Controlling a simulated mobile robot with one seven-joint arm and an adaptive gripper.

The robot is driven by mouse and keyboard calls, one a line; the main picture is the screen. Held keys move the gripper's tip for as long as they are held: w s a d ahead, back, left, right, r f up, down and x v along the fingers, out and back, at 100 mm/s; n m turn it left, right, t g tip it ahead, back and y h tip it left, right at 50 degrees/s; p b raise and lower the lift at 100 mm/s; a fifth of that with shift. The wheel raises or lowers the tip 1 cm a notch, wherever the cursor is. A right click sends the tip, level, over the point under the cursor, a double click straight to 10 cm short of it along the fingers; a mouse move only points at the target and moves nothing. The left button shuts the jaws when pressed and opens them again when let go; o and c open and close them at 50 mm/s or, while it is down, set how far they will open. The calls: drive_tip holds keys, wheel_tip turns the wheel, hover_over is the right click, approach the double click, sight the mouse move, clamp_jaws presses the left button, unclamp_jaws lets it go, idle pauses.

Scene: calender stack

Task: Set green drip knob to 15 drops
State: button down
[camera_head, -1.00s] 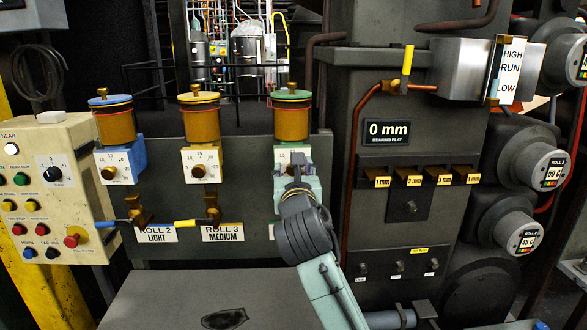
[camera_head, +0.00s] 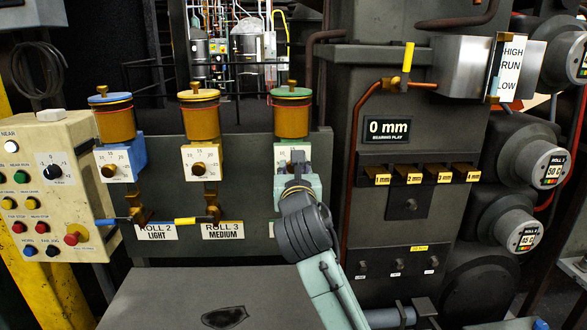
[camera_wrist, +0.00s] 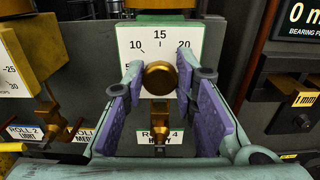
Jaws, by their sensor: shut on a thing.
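The green-lidded drip oiler (camera_head: 291,115) stands at the right of the three oilers, with an amber cup over a green-edged white dial plate. In the wrist view its dial plate (camera_wrist: 190,32) shows 10 at left, 15 at top centre and 20 at right. The round brass drip knob (camera_wrist: 159,78) sits below the 15. My gripper (camera_wrist: 159,80) has one finger on each side of the knob and is shut on it. It also shows in the head view (camera_head: 292,160), covering the knob there. I cannot make out where the knob points.
The yellow-lidded oiler (camera_head: 199,115) and blue-lidded oiler (camera_head: 115,120) stand to the left. A brass fitting (camera_wrist: 160,125) is below the knob, between my fingers. The bearing panel with yellow millimetre tags (camera_head: 414,180) stands to the right. A control box (camera_head: 50,190) is far left.

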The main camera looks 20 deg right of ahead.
drive_tip(key=m, duration=2.6)
drive_tip(key=shift+d+f+m, duration=0.1)
drive_tip(key=shift+f+m, duration=0.15)
drive_tip(key=shift+m, duration=0.05)
idle(0.4)
drive_tip(key=c, duration=1.3)
unclamp_jaws()
